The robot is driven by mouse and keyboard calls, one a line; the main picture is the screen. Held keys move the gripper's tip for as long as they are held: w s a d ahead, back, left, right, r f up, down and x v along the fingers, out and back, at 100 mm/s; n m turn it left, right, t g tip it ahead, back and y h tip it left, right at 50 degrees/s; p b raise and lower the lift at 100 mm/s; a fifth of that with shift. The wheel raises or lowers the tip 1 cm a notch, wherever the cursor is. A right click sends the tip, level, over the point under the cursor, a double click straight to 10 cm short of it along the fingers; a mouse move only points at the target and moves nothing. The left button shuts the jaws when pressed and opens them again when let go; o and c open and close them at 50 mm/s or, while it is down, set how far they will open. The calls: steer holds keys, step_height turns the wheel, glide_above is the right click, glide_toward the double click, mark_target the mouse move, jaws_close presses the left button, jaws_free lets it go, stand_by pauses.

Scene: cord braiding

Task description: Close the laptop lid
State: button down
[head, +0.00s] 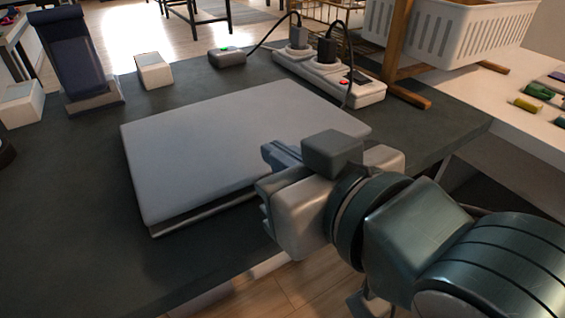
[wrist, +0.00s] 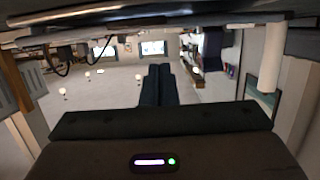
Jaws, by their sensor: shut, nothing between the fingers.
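The grey laptop (head: 225,145) lies on the dark table with its lid down, flat or nearly flat over the base. A narrow dark gap and a thin strip of the base show along the near edge, so I cannot tell whether the lid is fully shut. My gripper (head: 268,190) is at the laptop's near right side, close to its edge; whether it touches is unclear. In the wrist view, my gripper's dark fingers (wrist: 158,75) are together and empty. My arm hides the laptop's near right corner.
A white power strip (head: 330,78) with plugs and cables stands behind the laptop. A dark phone on a stand (head: 80,60) and small white blocks (head: 154,70) are at the back left. A white basket (head: 455,30) stands at the back right.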

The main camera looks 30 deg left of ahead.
steer(key=s+d+f, duration=0.4)
steer(key=d+f, duration=0.1)
steer(key=d, duration=0.2)
steer(key=w+a+r+g+h+p, duration=0.45)
steer(key=r+h+p, duration=0.3)
steer(key=p, duration=0.95)
steer(key=w+a+r+g+h+p, duration=0.3)
steer(key=a+r+h+p, duration=0.45)
steer(key=p, duration=0.85)
steer(key=shift+y, duration=0.5)
steer(key=d+f, duration=0.1)
steer(key=f, duration=0.3)
steer(key=d+f+b, duration=0.1)
steer(key=f, duration=0.3)
steer(key=d+f+b, duration=0.1)
steer(key=f, duration=0.3)
steer(key=shift+s+d+f, duration=0.2)
steer(key=shift+s, duration=0.2)
